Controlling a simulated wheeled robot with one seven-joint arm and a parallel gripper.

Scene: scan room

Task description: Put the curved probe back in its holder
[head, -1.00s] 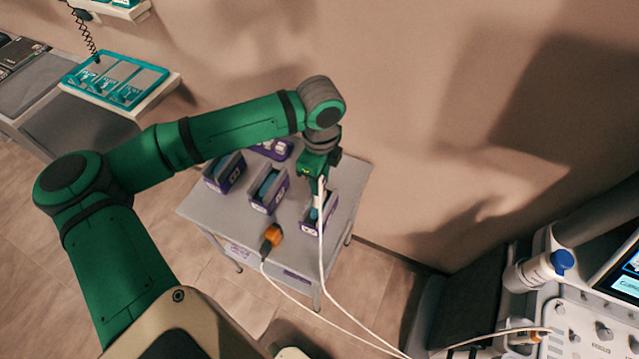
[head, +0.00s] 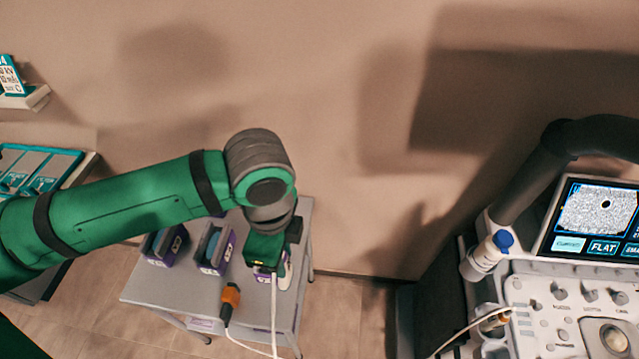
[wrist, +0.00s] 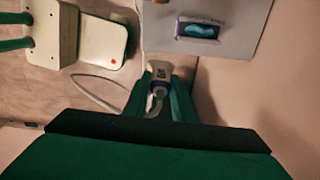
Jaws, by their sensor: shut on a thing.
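My gripper (head: 266,262) is over the right part of the grey cart in the head view. In the wrist view its fingers are shut on a white probe (wrist: 160,70) with a dark marking and a pale cable. In the wrist view the held probe is apart from a purple holder box with a blue inside (wrist: 183,34) on the cart. In the head view two purple holder boxes, a left one (head: 160,258) and a middle one (head: 214,263), stand left of my gripper. My gripper hides much of the spot to their right. I cannot tell which holder belongs to the probe.
An orange and black piece (head: 230,297) with a cable is at the front of the grey cart (head: 140,290). The ultrasound console (head: 560,320), its screen (head: 592,215) and a blue-capped bottle (head: 488,255) stand at right. Teal trays (head: 35,170) are at left.

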